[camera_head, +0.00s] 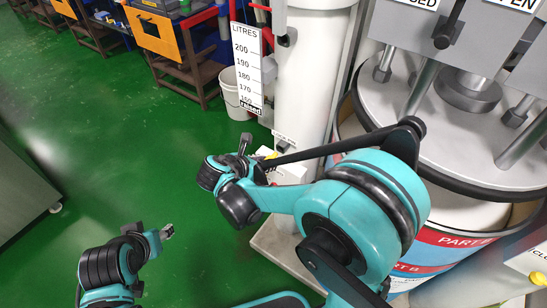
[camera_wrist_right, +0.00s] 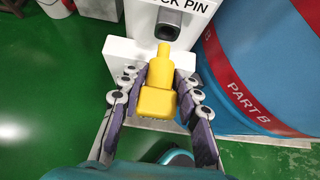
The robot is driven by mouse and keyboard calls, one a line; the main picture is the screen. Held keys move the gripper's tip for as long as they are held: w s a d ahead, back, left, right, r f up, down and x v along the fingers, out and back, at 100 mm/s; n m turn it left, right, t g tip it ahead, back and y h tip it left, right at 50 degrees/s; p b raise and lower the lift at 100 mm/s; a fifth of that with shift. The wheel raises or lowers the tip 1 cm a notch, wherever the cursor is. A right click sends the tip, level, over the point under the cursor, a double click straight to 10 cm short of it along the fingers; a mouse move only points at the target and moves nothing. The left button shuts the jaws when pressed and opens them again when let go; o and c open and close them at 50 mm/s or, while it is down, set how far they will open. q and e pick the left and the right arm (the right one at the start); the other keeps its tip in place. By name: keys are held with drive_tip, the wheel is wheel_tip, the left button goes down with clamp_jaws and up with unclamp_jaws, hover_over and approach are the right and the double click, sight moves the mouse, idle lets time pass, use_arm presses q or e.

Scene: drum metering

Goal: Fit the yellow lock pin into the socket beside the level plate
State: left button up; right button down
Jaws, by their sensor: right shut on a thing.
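The yellow lock pin (camera_wrist_right: 158,92) sits between the purple-padded fingers of my right gripper (camera_wrist_right: 160,98), which is shut on it. Its narrow end points at the dark round socket (camera_wrist_right: 168,27) in a white block under a label ending "CK PIN". The tip appears just short of the opening; the exact gap cannot be told. In the head view my right gripper (camera_head: 264,162) is by the white column, with only a bit of yellow showing. The white level plate (camera_head: 246,68) marked LITRES is on the column above. My left gripper (camera_head: 167,231) is over the floor at lower left, small and apart from everything.
A white column (camera_head: 305,75) stands beside the drum (camera_head: 440,240) marked PART B, with a metal lid and rods above it. A white bucket (camera_head: 236,95) stands behind the column. Workbenches line the back.

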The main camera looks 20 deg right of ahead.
idle(0.4)
drive_tip(key=s+a, duration=0.2)
drive_tip(key=a, duration=0.1)
drive_tip(key=shift+s, duration=0.25)
idle(0.3)
drive_tip(key=shift+r, duration=0.15)
idle(1.2)
wheel_tip(320, 180, up, 37)
drive_tip(key=p, duration=3.6)
drive_tip(key=shift+s+a+p, duration=0.3)
drive_tip(key=shift+a+p, duration=0.1)
drive_tip(key=shift+a, duration=0.05)
drive_tip(key=shift+w+d+b, duration=0.3)
drive_tip(key=shift+w+d, duration=0.65)
drive_tip(key=shift+d, duration=0.2)
drive_tip(key=shift+w+d+b, duration=0.25)
drive_tip(key=shift+w+d, duration=0.65)
drive_tip(key=shift+d, duration=0.25)
